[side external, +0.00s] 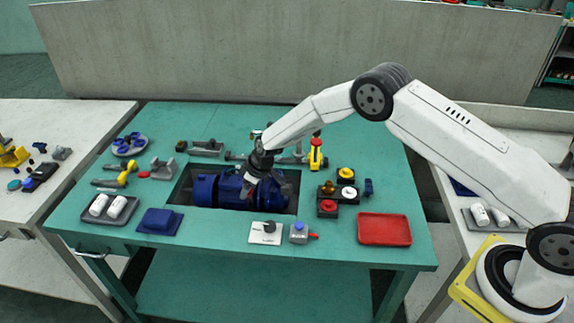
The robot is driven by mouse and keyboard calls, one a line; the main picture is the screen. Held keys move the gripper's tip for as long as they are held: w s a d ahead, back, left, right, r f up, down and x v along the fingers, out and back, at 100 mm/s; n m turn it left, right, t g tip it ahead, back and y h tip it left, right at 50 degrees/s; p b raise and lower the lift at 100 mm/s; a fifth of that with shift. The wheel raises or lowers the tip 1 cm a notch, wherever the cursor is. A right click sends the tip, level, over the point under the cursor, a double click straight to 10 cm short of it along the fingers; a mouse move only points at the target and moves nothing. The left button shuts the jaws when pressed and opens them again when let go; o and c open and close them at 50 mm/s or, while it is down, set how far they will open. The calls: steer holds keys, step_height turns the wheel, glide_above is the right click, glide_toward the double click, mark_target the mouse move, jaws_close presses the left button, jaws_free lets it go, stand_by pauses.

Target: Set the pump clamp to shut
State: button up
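A blue pump (207,190) lies on its side in a dark rectangular recess of the green table. My gripper (250,188) points down over the pump's right part, close to it or touching; I cannot tell which. Its fingers are small and dark against the recess, so their opening is unclear. A yellow upright device with a red top (316,155) stands behind the recess to the right and looks like a toggle clamp. Another yellow-handled fitting (127,174) is left of the recess. I cannot tell which is the pump clamp, or its setting. My wrist hides part of the table behind the pump.
Right of the recess are a block with red, yellow and white knobs (328,190) and a red tray (384,229). In front are a white plate with a dark knob (266,232) and a grey valve (300,232). A dark tray with white cylinders (92,223) is at left.

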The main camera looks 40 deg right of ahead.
steer(key=shift+s+r, duration=0.1)
steer(key=v, duration=0.7)
steer(key=shift+r, duration=0.25)
stand_by(0.4)
steer(key=shift+s+d, duration=0.1)
steer(key=s+d+r+m, duration=0.2)
steer(key=s+d+r, duration=0.1)
steer(key=s, duration=0.7)
steer(key=s+d+r+m+g+h, duration=0.1)
steer(key=s+d+r+m, duration=0.1)
steer(key=s, duration=0.8)
steer(key=s+d+r+m+h, duration=0.1)
steer(key=s+d+r, duration=0.4)
steer(key=s, duration=0.5)
steer(key=shift+s+r+m, duration=0.35)
steer(key=shift+m, duration=0.15)
